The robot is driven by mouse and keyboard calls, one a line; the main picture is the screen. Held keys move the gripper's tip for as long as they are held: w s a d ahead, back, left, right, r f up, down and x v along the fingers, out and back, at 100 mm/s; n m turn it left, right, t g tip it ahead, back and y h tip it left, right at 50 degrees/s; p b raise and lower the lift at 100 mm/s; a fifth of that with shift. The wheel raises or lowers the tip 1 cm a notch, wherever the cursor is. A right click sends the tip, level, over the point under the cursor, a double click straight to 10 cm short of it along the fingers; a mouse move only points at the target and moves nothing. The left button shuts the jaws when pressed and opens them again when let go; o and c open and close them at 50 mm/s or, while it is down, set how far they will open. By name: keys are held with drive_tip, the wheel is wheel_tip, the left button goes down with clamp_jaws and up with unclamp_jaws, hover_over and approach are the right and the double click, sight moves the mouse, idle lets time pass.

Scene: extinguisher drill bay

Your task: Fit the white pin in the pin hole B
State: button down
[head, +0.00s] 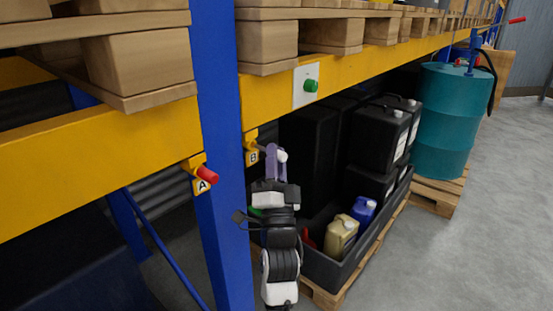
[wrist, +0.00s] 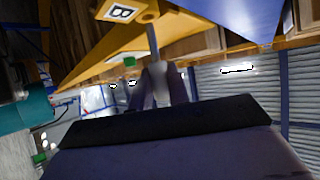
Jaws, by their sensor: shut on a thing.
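My gripper (head: 277,158) is shut on the white pin (head: 283,156), just right of the yellow bracket of pin hole B (head: 251,151) on the blue upright. In the wrist view the pin's white head (wrist: 157,77) is between the purple fingers, and its grey shaft points at the yellow bracket of hole B (wrist: 146,14). The shaft's tip meets or overlaps the bracket's edge there; I cannot tell whether it is inside the hole. The hole's mouth is not clearly seen.
A red pin (head: 208,175) sits at bracket A (head: 201,185), left of the upright (head: 222,190). A green button (head: 311,86) is on the yellow beam above. A black tray (head: 352,256) with canisters and jugs is right of my arm. Open floor lies farther right.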

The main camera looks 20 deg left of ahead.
drive_tip(key=shift+w+a+p, duration=0.3)
drive_tip(key=shift+a+p, duration=0.2)
drive_tip(key=shift+a, duration=0.3)
idle(0.4)
drive_tip(key=shift+w+a, duration=0.25)
drive_tip(key=shift+a, duration=0.5)
drive_tip(key=shift+w+a, duration=0.2)
drive_tip(key=shift+a, duration=0.5)
idle(1.3)
drive_tip(key=c, duration=1.3)
unclamp_jaws()
drive_tip(key=shift+o, duration=0.2)
drive_tip(key=b+v, duration=0.9)
drive_tip(key=b, duration=0.1)
idle(0.3)
